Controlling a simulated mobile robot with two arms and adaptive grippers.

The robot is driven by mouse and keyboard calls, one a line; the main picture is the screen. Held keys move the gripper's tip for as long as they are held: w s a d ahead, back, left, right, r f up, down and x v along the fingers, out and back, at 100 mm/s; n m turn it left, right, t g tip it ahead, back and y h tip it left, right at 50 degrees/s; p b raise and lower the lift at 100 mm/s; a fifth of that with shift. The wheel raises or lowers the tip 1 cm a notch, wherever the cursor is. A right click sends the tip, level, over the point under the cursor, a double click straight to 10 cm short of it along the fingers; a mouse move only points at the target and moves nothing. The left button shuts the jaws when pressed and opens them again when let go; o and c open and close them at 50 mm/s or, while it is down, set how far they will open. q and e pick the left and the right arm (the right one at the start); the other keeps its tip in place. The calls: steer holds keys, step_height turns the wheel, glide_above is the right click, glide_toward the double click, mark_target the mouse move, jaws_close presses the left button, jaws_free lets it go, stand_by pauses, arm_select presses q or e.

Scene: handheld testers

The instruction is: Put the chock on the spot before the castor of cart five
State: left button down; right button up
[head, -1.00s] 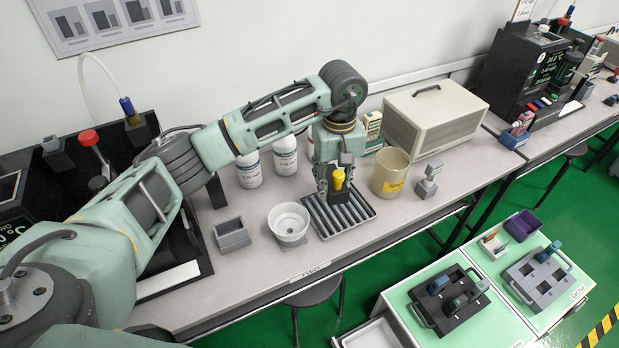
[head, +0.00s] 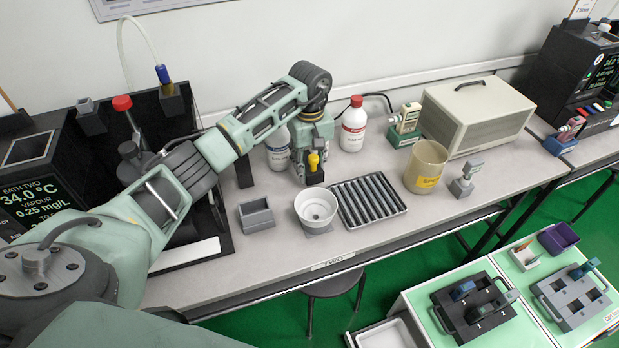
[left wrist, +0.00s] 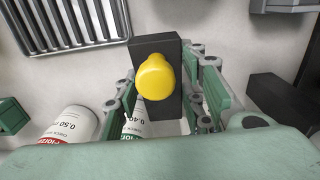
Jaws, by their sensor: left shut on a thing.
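My left gripper (head: 311,165) is shut on a black block with a yellow knob, which I take to be the chock (head: 315,178). It hangs over the bench, behind the white bowl and left of the ribbed tray; I cannot tell whether it touches the bench. In the left wrist view the chock's black body (left wrist: 152,45) shows between the fingers, with the yellow knob toward the camera. Two green-topped carts (head: 412,300) stand at the lower right. Their castors and any spot on the floor are out of view. My right gripper is not in view.
On the bench (head: 385,236) stand a grey box (head: 256,220), the white bowl (head: 316,212), the ribbed tray (head: 345,215), a beige cup (head: 427,165) and a red-capped bottle (head: 354,128). A stool (head: 335,286) is below. Green floor shows between bench and carts.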

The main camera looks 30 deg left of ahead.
arm_select(q)
step_height(320, 180, down, 4)
steer(key=shift+a+f+b, duration=0.1)
steer(key=shift+f+b, duration=0.05)
steer(key=shift+b, duration=1.05)
steer(key=c, duration=1.1)
jaws_free()
